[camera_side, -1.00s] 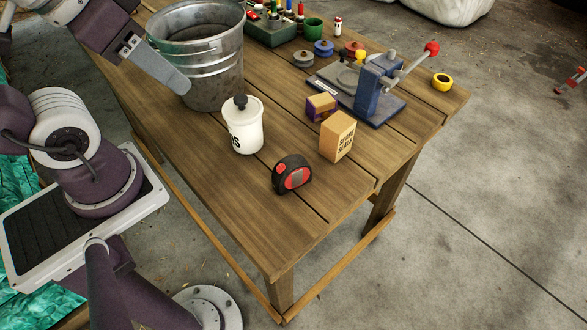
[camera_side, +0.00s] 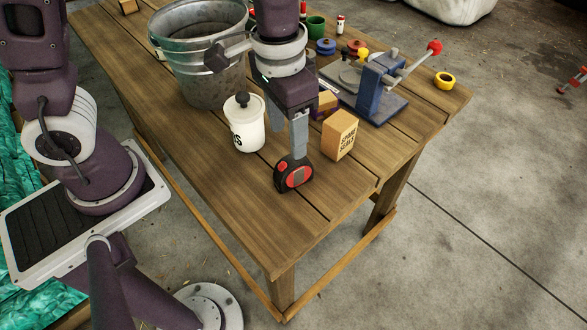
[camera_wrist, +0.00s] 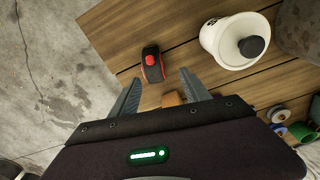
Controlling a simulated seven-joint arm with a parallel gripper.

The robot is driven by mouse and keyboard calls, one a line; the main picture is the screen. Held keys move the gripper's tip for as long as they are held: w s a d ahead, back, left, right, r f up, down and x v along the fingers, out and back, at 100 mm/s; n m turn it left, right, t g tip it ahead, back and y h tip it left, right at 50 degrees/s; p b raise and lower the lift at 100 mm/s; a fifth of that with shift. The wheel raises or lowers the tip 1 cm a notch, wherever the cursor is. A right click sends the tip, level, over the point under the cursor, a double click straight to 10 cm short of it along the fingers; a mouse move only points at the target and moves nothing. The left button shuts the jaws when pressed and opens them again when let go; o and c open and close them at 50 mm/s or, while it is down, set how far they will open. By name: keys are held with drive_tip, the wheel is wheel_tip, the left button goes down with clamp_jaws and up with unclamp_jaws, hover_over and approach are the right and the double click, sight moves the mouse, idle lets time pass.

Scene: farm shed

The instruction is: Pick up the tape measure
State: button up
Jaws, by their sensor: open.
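The tape measure (camera_side: 294,176), black with red parts, stands on the wooden table near its front corner. It also shows in the wrist view (camera_wrist: 152,66), just beyond the fingertips and a little left of centre between them. My gripper (camera_side: 288,147) points down over it with its fingers apart and nothing held. In the side view the near finger overlaps the top of the tape measure, and I cannot tell whether they touch. The fingers also show in the wrist view (camera_wrist: 160,77), spread wide.
A white lidded canister (camera_side: 244,134) stands close to the left of my gripper. A "spare seals" box (camera_side: 339,136) is close to the right. A metal bucket (camera_side: 205,85) and a blue clamp device (camera_side: 372,86) stand farther back. The table's front is clear.

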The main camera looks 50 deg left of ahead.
sight(293, 171)
drive_tip(key=f, duration=0.3)
drive_tip(key=d+f, duration=0.1)
drive_tip(key=f, duration=0.5)
drive_tip(key=shift+d+f, duration=0.25)
drive_tip(key=shift+f, duration=0.05)
clamp_jaws()
